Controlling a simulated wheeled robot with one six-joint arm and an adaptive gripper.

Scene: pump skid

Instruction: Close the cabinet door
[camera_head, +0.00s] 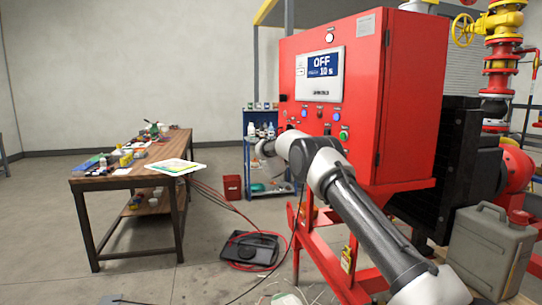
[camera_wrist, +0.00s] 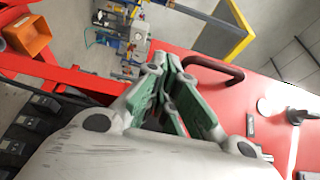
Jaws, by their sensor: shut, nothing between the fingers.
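The red control cabinet (camera_head: 410,90) stands on a red frame at the right of the head view. Its door (camera_head: 355,110) carries an OFF display and several buttons, with hinges along the right edge. I cannot tell whether the door is fully flush or slightly ajar. In the wrist view the red door (camera_wrist: 262,85) fills the right side, with a dark curved handle (camera_wrist: 218,68). My gripper (camera_wrist: 173,65) has its green-padded fingers together, empty, close beside the handle; contact is unclear. In the head view my arm reaches across below the door's buttons, and the fingertips are hard to make out.
A wooden workbench (camera_head: 130,173) with small items stands at the left. A blue shelf cart (camera_head: 248,126) and red bin (camera_head: 232,187) are behind. A black tray (camera_head: 250,250) and hoses lie on the floor. A grey jerrycan (camera_head: 480,245) stands at right.

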